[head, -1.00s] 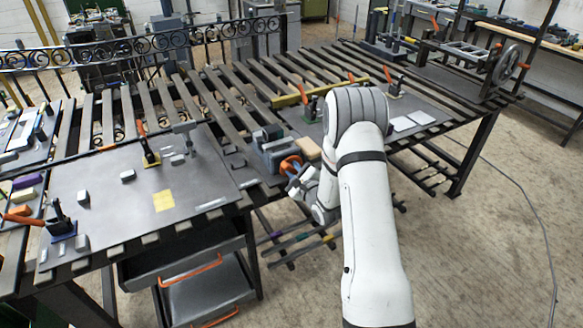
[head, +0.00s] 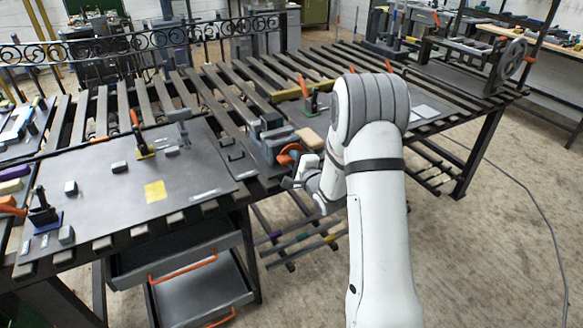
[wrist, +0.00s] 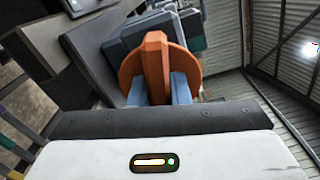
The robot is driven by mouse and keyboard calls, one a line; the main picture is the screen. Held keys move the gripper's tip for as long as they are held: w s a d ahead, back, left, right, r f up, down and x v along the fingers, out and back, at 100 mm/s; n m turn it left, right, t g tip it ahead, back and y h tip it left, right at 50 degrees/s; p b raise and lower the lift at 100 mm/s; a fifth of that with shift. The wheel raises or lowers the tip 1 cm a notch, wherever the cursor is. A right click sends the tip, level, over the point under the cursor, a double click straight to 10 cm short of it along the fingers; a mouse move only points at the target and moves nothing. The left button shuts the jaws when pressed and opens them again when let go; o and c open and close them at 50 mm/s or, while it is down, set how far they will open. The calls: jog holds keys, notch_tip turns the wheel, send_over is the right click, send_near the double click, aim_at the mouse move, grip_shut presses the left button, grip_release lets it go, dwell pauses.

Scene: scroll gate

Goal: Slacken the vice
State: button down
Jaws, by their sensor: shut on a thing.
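The vice (head: 268,138) is a blue-grey block fixed at the front edge of the slatted table. Its orange round handle (head: 288,155) with a raised grip bar faces my arm. In the wrist view the handle (wrist: 155,60) fills the upper middle, with the vice body (wrist: 150,30) behind it. My gripper (wrist: 158,88) is shut on the handle's bar, one blue-grey finger on each side. In the head view my gripper (head: 294,169) is small and partly hidden by my wrist. The gap between the vice jaws cannot be made out clearly.
A dark plate (head: 115,185) with small blocks, clamps and a yellow note lies left of the vice. A wooden block (head: 309,138) sits right beside the vice. The floor to the right is open apart from a cable (head: 535,205).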

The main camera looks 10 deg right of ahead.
jog(key=n+b, duration=0.3)
jog(key=b, duration=0.1)
jog(key=shift+a+f+n+b, duration=0.1)
jog(key=shift+f+n+b, duration=0.2)
jog(key=shift+n+b, duration=0.1)
jog(key=n+b, duration=0.3)
jog(key=b, duration=0.1)
jog(key=shift+n, duration=0.3)
jog(key=n+b, duration=0.6)
jog(key=b, duration=0.1)
jog(key=shift+f, duration=0.15)
jog(key=n+b, duration=0.4)
jog(key=shift+n, duration=0.4)
jog(key=n+b, duration=0.3)
jog(key=shift+d+n+b, duration=0.2)
jog(key=shift+n+b, duration=0.15)
jog(key=shift+n, duration=0.05)
jog(key=n+b, duration=0.2)
jog(key=n, duration=0.1)
jog(key=shift+b, duration=0.3)
jog(key=shift+d+r+n+b, duration=0.15)
jog(key=shift+r+n+b, duration=0.1)
jog(key=shift+n+b, duration=0.8)
jog(key=shift+w+r+n, duration=0.1)
jog(key=shift+n, duration=0.35)
